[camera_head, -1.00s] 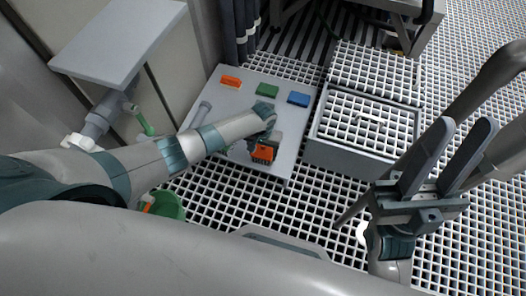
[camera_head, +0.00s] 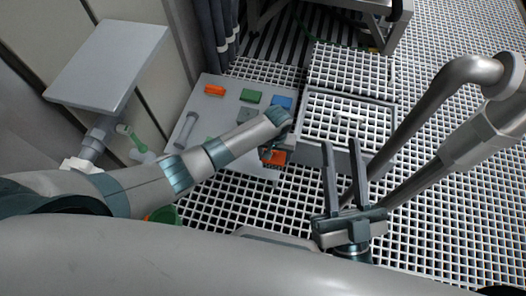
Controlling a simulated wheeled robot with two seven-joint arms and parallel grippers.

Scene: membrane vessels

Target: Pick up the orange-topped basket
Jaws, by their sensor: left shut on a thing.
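The orange-topped basket (camera_head: 272,157) shows as a small orange and dark piece just below my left gripper (camera_head: 271,149). My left gripper is shut on it, above the right edge of the light grey low table (camera_head: 196,124). The wrist and jaws hide most of the basket, so its lower part and the exact hold cannot be made out. My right gripper (camera_head: 341,150) points away from me at the right, over the floor grating in front of the grey crate. Its two fingers are apart with nothing between them.
Orange (camera_head: 214,90), green (camera_head: 250,96) and blue (camera_head: 282,102) blocks and a grey rod (camera_head: 185,129) lie on the low table. A grey crate with a white grid (camera_head: 382,135) stands to its right. A green container (camera_head: 164,216) sits at lower left.

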